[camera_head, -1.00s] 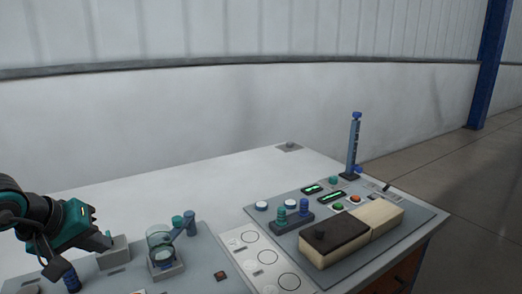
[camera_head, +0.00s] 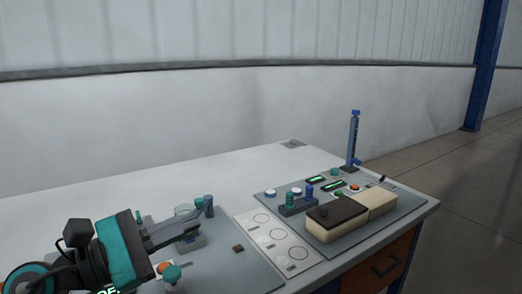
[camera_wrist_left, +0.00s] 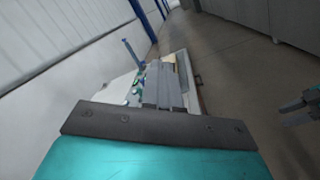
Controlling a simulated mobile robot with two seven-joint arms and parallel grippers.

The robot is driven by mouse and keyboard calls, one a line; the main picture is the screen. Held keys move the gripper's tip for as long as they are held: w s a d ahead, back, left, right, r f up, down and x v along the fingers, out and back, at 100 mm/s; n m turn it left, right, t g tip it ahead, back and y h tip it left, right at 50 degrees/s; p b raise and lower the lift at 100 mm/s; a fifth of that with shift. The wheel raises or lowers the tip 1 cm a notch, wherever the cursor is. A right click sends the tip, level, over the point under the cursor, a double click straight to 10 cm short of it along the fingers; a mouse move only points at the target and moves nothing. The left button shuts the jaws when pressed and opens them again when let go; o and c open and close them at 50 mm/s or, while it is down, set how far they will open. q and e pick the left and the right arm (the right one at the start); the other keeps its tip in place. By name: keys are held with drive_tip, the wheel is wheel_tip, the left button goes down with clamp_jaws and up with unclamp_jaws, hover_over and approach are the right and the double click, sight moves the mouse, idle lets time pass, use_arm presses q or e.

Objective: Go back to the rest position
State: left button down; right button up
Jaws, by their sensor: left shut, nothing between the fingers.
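My left gripper (camera_head: 192,227), teal and dark grey, reaches in from the lower left of the head view over the left part of the white workbench (camera_head: 110,192). Its fingers are shut with nothing between them. They point right and partly cover a clear beaker (camera_head: 183,210) in a grey holder; I cannot tell whether they touch it. The shut fingers (camera_wrist_left: 163,88) also show in the left wrist view, in front of the bench. A grey two-pronged part, probably my right gripper (camera_wrist_left: 300,107), shows at that view's right edge; its opening is unclear.
A panel on the right of the bench carries a dark-and-cream block (camera_head: 352,215), a blue upright post (camera_head: 354,142), buttons and small displays. A white strip with circles (camera_head: 276,238) lies left of it. Floor is open at right.

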use_arm(q)
drive_tip(key=w+a+r+n+t+y, duration=0.1)
drive_tip(key=a+n+t+y, duration=0.3)
drive_tip(key=n, duration=0.6)
drive_tip(key=a+r+n+t+y, duration=0.1)
drive_tip(key=a+n+t+y, duration=0.15)
drive_tip(key=n+t, duration=0.55)
drive_tip(key=s+a+f+n+g+y, duration=0.2)
drive_tip(key=a+f+n+g+y, duration=0.35)
drive_tip(key=n, duration=0.65)
drive_tip(key=s+a+f+n+g+y, duration=0.1)
drive_tip(key=a+f+n+g+y, duration=0.1)
drive_tip(key=f+n+y, duration=0.8)
drive_tip(key=s+d+f+n+g+h, duration=0.3)
drive_tip(key=s+f+n+g, duration=0.35)
drive_tip(key=s, duration=0.25)
drive_tip(key=s+d+f+n+g+h, duration=0.3)
drive_tip(key=s+f+n+g, duration=0.25)
drive_tip(key=s+f, duration=0.3)
drive_tip(key=w+d+f+t+h+b, duration=0.1)
drive_tip(key=w+d+f+t+h, duration=0.1)
drive_tip(key=w+f+t, duration=0.4)
wheel_tip(320, 180, down, 4)
drive_tip(key=shift+w+d+t+b, duration=0.2)
drive_tip(key=shift+w+t+b, duration=0.1)
drive_tip(key=shift+t, duration=0.45)
